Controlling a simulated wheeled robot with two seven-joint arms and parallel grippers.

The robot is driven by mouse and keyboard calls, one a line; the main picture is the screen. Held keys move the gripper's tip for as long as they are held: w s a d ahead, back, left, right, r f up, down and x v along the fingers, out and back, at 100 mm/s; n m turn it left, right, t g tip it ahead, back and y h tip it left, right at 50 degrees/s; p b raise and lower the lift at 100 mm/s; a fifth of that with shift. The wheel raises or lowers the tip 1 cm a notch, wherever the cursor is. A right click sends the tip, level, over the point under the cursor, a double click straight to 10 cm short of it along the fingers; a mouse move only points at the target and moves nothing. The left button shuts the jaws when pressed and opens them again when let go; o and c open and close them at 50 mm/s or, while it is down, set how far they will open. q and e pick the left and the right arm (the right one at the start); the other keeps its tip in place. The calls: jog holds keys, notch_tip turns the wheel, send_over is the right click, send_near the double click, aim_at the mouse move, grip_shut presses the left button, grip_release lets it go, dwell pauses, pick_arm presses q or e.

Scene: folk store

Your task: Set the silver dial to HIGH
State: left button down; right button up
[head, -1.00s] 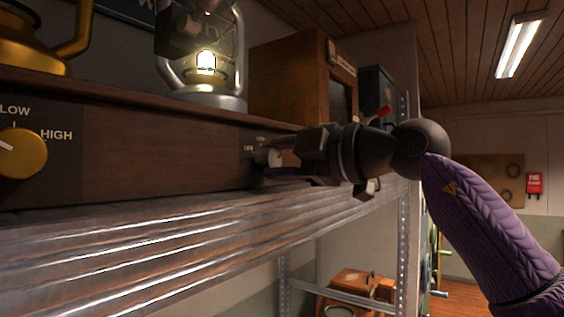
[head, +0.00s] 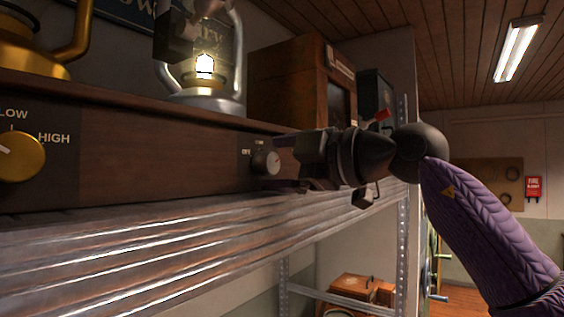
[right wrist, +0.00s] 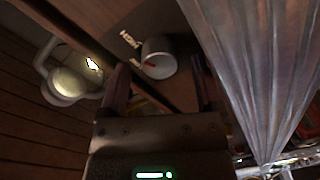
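The silver dial (head: 266,162) sits on the dark wood front panel (head: 160,165), below the lit silver lantern (head: 207,104). Small white labels stand around it; OFF and LOW show, and my gripper covers the right side. The dial also shows in the right wrist view (right wrist: 160,60), with a red mark on its face. I cannot tell surely which label the mark points to. My right gripper (head: 284,160) is just right of the dial, apart from it. In the right wrist view its fingers (right wrist: 160,88) are spread with nothing between them, the dial beyond their tips. My left gripper is not in view.
A gold dial (head: 22,157) with LOW and HIGH labels is at the left of the panel, below a gold lantern (head: 35,45). A ribbed metal shelf edge (head: 150,240) runs under the panel. A wooden cabinet (head: 288,85) stands above, behind my gripper.

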jog(key=shift+s+d, duration=0.1)
jog(key=b+v, duration=0.3)
jog(key=v, duration=0.6)
jog(key=shift+d+b, duration=0.25)
jog(key=shift+b, duration=0.15)
jog(key=shift+s, duration=0.15)
